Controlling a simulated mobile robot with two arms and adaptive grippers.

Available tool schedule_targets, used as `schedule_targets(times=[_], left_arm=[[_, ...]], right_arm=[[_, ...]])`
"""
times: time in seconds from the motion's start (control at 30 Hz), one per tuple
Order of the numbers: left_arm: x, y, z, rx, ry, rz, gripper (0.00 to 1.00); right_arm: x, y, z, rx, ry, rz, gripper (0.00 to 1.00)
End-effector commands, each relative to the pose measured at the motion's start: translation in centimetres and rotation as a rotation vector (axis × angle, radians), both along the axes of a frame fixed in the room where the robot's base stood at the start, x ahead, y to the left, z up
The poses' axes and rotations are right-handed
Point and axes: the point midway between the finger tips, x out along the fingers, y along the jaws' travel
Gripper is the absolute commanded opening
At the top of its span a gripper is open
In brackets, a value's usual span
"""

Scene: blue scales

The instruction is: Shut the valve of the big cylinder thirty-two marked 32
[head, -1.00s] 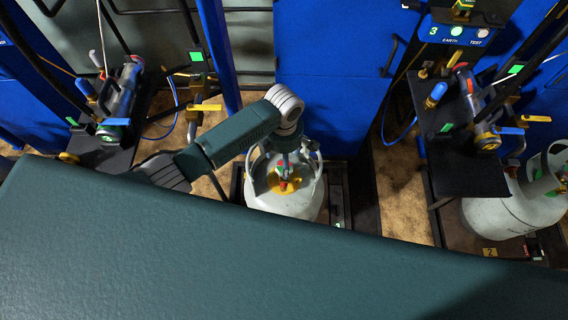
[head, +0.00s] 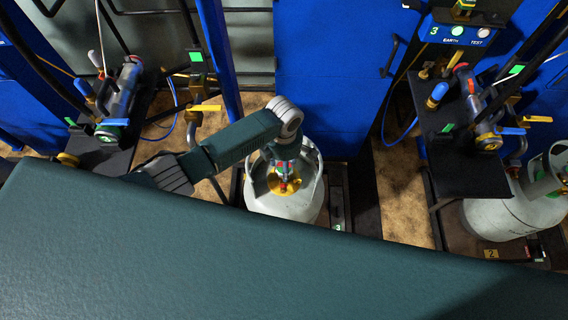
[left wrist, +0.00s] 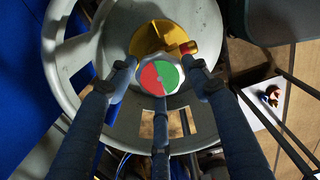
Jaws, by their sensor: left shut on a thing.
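The big cylinder (head: 285,205) stands upright in the middle of the head view, pale grey with a collar around its top. I cannot read the number 32 on it. Its valve is a yellow-brass body (left wrist: 155,38) with a round handwheel (left wrist: 158,76), half red and half green, inside the collar. My left gripper (left wrist: 160,84) is shut on the handwheel, with its fingers around the rim. In the head view, the left gripper (head: 283,170) reaches down into the collar from above and partly hides the valve. My right gripper is not in view.
The collar wall (left wrist: 70,100) closely surrounds the fingers. Another cylinder (head: 500,210) stands at the right by a small 2 plate (head: 490,253). Black shelves (head: 465,170) with hoses and valves stand on both sides. A blue panel (head: 330,80) is behind.

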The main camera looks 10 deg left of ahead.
Motion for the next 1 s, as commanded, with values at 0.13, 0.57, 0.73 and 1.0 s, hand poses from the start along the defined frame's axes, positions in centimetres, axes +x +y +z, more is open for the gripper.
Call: schedule_targets(times=[0.13, 0.57, 0.73, 1.0], left_arm=[[-0.1, 0.0, 0.2, 0.0, 0.003, -0.015, 0.23], [-0.4, -0.1, 0.6, -0.002, 0.01, -0.274, 0.23], [-0.3, 0.0, 0.2, 0.0, 0.008, -0.437, 0.23], [-0.2, 0.0, 0.0, 0.001, 0.006, -0.696, 0.23]], right_arm=[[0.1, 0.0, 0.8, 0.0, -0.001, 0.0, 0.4], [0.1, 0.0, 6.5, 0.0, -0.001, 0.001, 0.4], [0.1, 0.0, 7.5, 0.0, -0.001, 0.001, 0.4], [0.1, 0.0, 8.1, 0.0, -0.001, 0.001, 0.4]])
